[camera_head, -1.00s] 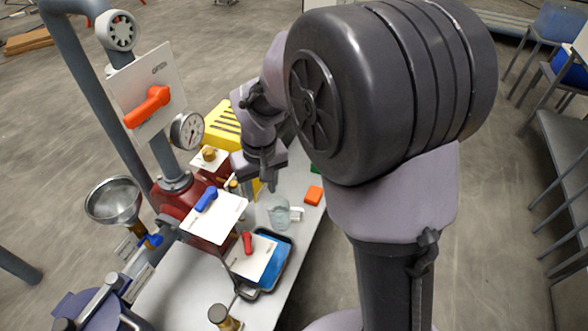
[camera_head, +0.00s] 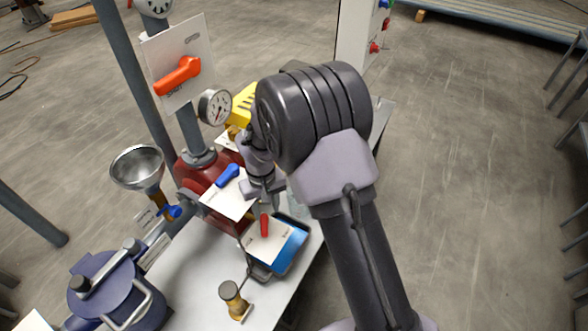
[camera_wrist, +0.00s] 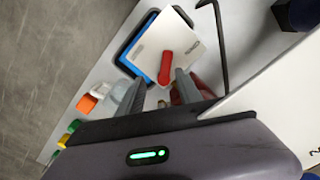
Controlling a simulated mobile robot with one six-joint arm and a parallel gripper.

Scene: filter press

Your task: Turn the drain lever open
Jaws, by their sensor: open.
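A red lever (camera_head: 264,225) sits on a white plate (camera_head: 268,247) above a dark tray with blue in it (camera_head: 291,250). I take it for the drain lever, but its label is too small to read. In the wrist view the red lever (camera_wrist: 179,64) slants on its plate (camera_wrist: 160,38), just beyond my fingertips and toward the right finger. My gripper (camera_wrist: 157,82) is open with nothing between its fingers. In the head view my gripper (camera_head: 265,203) is just behind the lever; the arm hides part of it.
A blue lever (camera_head: 228,175) on its own white plate is close at the left. A large orange-red lever (camera_head: 178,76), a gauge (camera_head: 215,107) and a funnel (camera_head: 137,167) stand farther left. A brass fitting (camera_head: 233,298) is in front. Coloured blocks (camera_wrist: 87,102) lie beside the gripper.

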